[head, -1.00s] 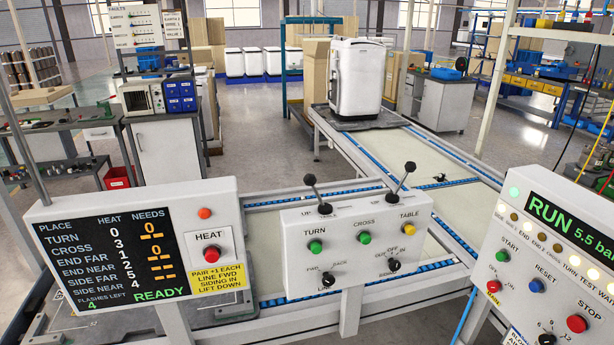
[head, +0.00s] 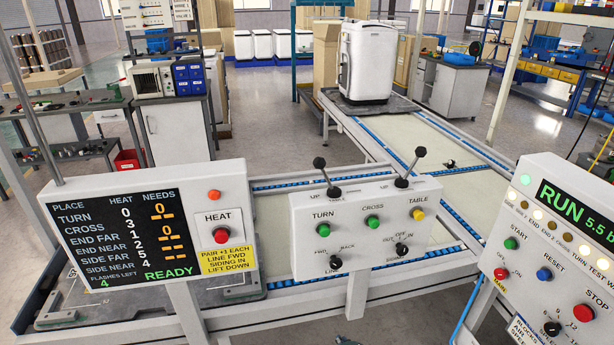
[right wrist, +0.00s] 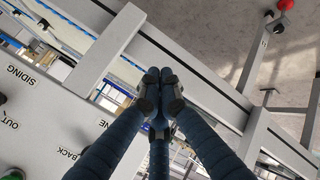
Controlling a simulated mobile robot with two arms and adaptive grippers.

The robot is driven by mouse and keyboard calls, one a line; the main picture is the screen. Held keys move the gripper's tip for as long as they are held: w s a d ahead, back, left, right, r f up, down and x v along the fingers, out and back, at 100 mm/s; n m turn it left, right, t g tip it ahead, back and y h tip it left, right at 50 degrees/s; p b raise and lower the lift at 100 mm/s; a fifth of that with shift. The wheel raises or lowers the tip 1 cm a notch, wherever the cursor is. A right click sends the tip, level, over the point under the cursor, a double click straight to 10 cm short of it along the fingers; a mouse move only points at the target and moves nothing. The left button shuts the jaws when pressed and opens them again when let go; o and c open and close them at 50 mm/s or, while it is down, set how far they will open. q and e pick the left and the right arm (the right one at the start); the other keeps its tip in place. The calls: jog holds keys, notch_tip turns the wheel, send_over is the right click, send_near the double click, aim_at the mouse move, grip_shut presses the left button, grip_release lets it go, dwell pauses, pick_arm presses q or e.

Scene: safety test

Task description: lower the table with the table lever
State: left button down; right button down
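The control panel (head: 350,222) stands in the middle of the head view. Two black-knobbed levers rise from its top edge. The right lever (head: 412,165) is nearest the TABLE label and yellow button (head: 417,215) and leans up to the right. The left lever (head: 321,175) is above the TURN button. Both have UP labels; other markings beside them are too small or hidden. My right gripper (head: 347,341) just shows at the bottom edge, below the panel and apart from the levers. In the right wrist view its fingers (right wrist: 159,82) are together, with nothing visible between them. My left gripper is not seen.
A display panel (head: 150,230) with a red HEAT button stands left, reading READY. A RUN panel (head: 560,250) with a STOP button stands right. A white appliance (head: 366,60) sits on a dark tray on the roller line behind. Panel posts and frame rails surround my right gripper.

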aim_at(326, 175)
jog(key=w+a+r+n+t+y, duration=0.15)
jog(key=w+a+r, duration=0.25)
jog(key=r, duration=0.7)
jog(key=w+a+r+n+t+h, duration=0.1)
jog(key=w+a+r+n+t, duration=0.2)
jog(key=r, duration=0.8)
jog(key=s+a+r+n+t+y, duration=0.1)
jog(key=a+r, duration=0.1)
jog(key=r, duration=0.8)
jog(key=s+a+r+n+t+y, duration=0.1)
jog(key=a+r+n+t, duration=0.1)
jog(key=r, duration=0.8)
jog(key=shift+a+r, duration=0.3)
jog(key=shift+a, duration=0.15)
jog(key=shift+n+t, duration=0.25)
jog(key=w+p, duration=0.1)
jog(key=w, duration=0.2)
jog(key=w+d+p, duration=0.1)
jog(key=w+p, duration=0.1)
jog(key=w, duration=0.2)
jog(key=w+r+p, duration=0.1)
jog(key=w, duration=0.3)
jog(key=shift+w+d+r+p, duration=0.1)
jog(key=shift+d+p, duration=0.1)
jog(key=shift+p, duration=0.15)
jog(key=shift+d, duration=0.25)
jog(key=shift+w, duration=0.1)
jog(key=shift+a, duration=0.15)
